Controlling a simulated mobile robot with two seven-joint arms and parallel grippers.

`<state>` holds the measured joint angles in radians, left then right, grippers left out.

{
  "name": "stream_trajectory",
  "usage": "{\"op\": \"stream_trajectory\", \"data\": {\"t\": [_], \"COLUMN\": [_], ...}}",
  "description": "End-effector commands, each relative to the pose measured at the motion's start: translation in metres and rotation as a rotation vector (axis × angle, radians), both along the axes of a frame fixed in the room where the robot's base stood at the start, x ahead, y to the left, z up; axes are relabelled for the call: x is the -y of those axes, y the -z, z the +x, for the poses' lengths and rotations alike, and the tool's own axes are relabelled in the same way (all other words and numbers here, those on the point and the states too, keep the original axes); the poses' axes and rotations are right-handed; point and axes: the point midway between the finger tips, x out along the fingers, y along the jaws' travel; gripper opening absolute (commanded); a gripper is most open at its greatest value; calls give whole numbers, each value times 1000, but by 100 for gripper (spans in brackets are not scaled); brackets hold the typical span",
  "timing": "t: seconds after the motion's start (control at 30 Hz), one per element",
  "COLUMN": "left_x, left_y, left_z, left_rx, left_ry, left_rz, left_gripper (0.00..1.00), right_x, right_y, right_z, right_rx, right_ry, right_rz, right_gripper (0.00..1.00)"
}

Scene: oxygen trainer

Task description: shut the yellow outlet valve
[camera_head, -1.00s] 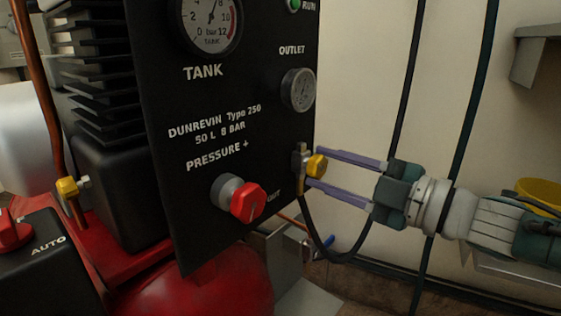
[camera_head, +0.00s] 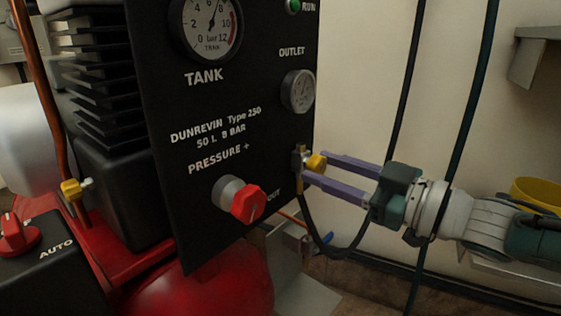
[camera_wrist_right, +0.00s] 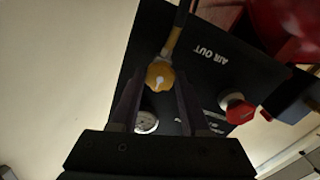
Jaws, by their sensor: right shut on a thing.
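The yellow outlet valve (camera_head: 317,162) sits on a brass fitting at the right edge of the black panel (camera_head: 200,110), below the outlet gauge (camera_head: 298,91). My right gripper (camera_head: 314,167) reaches in from the right, with its two purple-grey fingers above and below the yellow handle, shut on it. In the right wrist view the yellow handle (camera_wrist_right: 160,76) lies between the finger ends, with the hose fitting beyond it. The exact finger contact is hard to see. My left gripper is not in view.
A red pressure knob (camera_head: 248,203) stands out from the panel, left of and below the valve. A black hose (camera_head: 340,255) hangs in a loop under the valve. Dark cables run down the wall at right. A yellow bowl (camera_head: 535,193) sits at the far right.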

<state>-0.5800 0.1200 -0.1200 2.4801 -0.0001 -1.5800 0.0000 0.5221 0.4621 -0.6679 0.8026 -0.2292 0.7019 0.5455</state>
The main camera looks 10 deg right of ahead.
Motion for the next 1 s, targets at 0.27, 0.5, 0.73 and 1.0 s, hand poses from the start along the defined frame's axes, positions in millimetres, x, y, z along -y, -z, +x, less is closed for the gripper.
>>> {"op": "stream_trajectory", "data": {"t": [0.27,0.5,0.73,1.0], "left_x": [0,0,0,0], "left_y": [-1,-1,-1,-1], "left_z": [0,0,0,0], "left_rx": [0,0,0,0], "left_ry": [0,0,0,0], "left_rz": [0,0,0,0], "left_gripper": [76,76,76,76], "right_x": [0,0,0,0], "right_y": [-1,-1,-1,-1], "right_z": [0,0,0,0], "right_rx": [-28,-31,-31,-31], "right_ry": [-2,-2,-1,0], "right_rz": [40,44,44,42], "right_gripper": [0,0,55,76]}}
